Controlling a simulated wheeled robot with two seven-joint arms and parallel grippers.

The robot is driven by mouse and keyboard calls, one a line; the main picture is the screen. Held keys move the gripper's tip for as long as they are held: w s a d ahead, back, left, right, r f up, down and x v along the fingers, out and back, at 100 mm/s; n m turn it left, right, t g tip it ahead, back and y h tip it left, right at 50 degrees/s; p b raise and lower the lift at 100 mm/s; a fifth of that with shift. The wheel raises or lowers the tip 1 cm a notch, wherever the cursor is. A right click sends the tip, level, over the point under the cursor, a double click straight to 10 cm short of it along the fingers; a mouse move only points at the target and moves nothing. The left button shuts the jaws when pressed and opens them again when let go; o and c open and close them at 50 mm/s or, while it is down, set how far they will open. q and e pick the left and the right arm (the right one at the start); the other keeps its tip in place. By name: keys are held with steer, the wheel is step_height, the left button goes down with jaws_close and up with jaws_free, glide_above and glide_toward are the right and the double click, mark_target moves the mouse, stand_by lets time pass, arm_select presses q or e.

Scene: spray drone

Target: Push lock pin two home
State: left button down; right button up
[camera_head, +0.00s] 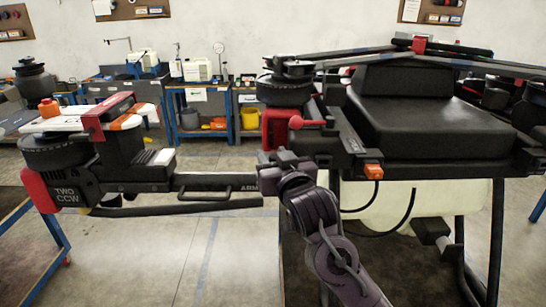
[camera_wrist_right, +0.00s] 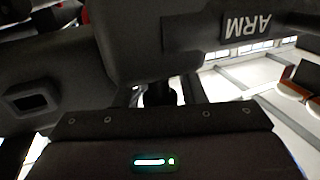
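The spray drone's black arm marked TWO CCW (camera_head: 215,183) reaches out to the left from the body (camera_head: 430,115). A red knob with a short stem (camera_head: 308,122) sits at the body's left side, above the arm's root; I cannot tell for sure that it is lock pin two. My right gripper (camera_head: 276,160) is at the inner end of the arm, just below and left of the red knob. Its fingers are not clear. In the right wrist view the dark arm with its ARM label (camera_wrist_right: 247,26) fills the space before the gripper; no pin shows clearly. My left gripper is out of view.
Blue workbenches (camera_head: 205,110) stand behind. The floor at the lower left is mostly clear.

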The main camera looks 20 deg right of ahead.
steer(key=s+b, duration=0.2)
steer(key=s, duration=0.5)
steer(key=shift+s+b, duration=0.2)
steer(key=shift+b, duration=0.2)
steer(key=shift+d+f, duration=0.1)
